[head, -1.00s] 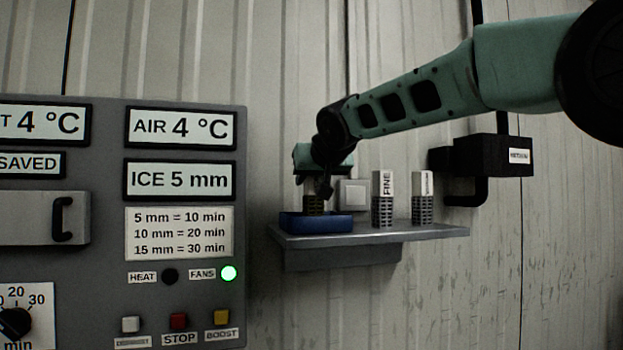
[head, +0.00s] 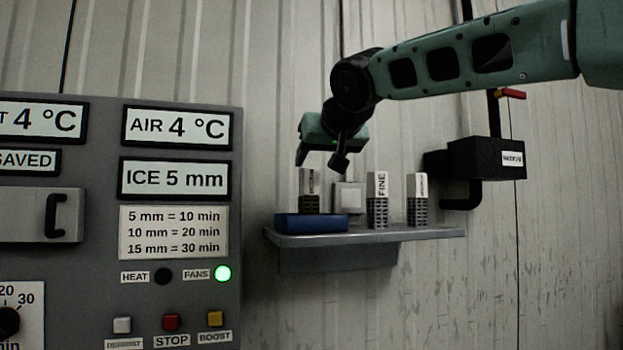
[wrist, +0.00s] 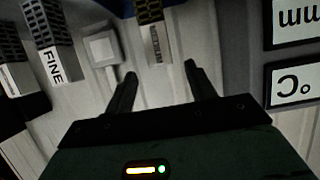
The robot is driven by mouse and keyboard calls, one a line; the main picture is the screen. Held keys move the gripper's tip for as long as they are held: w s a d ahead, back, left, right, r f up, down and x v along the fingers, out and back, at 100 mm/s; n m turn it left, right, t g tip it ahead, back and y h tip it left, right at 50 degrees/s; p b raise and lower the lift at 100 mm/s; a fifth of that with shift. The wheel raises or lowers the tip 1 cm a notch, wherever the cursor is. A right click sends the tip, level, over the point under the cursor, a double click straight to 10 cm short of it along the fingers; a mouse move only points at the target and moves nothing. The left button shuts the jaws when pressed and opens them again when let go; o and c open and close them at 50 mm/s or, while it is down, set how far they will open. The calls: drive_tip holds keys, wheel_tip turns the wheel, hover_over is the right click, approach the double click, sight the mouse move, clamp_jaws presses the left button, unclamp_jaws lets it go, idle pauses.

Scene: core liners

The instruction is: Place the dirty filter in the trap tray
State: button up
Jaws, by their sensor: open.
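The dirty filter (head: 309,190), with a white labelled top and a brownish grid below, stands upright in the blue trap tray (head: 312,223) at the left end of the shelf. Its lower end is partly hidden by the tray wall. My gripper (head: 320,160) is open and empty just above the filter, apart from it. In the wrist view, the filter (wrist: 150,12) shows beyond the two spread fingertips (wrist: 160,72), and a strip of the blue tray (wrist: 98,4) shows at the top edge.
Two more filters, one marked FINE (head: 377,200) and one at its right (head: 418,200), stand on the grey shelf (head: 400,236). A pale square plate (head: 347,197) is behind. A black box (head: 487,158) is on the wall at right. A control panel (head: 232,290) is at left.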

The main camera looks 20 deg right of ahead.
drive_tip(key=shift+v, duration=1.65)
drive_tip(key=shift+w, duration=0.1)
drive_tip(key=s+a+f+n+g+y, duration=0.1)
drive_tip(key=s+a+f+n+g, duration=0.2)
drive_tip(key=f, duration=0.6)
drive_tip(key=s+a+f+g, duration=0.2)
drive_tip(key=s+a+f, duration=0.25)
drive_tip(key=f, duration=0.45)
drive_tip(key=s+a+f+n+g+y, duration=0.15)
drive_tip(key=s+f, duration=0.25)
drive_tip(key=f, duration=0.6)
drive_tip(key=s+d+f+n+g+h, duration=0.2)
drive_tip(key=s+f+g, duration=0.5)
drive_tip(key=s+f, duration=1.1)
drive_tip(key=s+n, duration=0.1)
drive_tip(key=s, duration=0.2)
drive_tip(key=shift+d+f, duration=0.2)
drive_tip(key=shift+f, duration=0.2)
drive_tip(key=shift+w, duration=0.1)
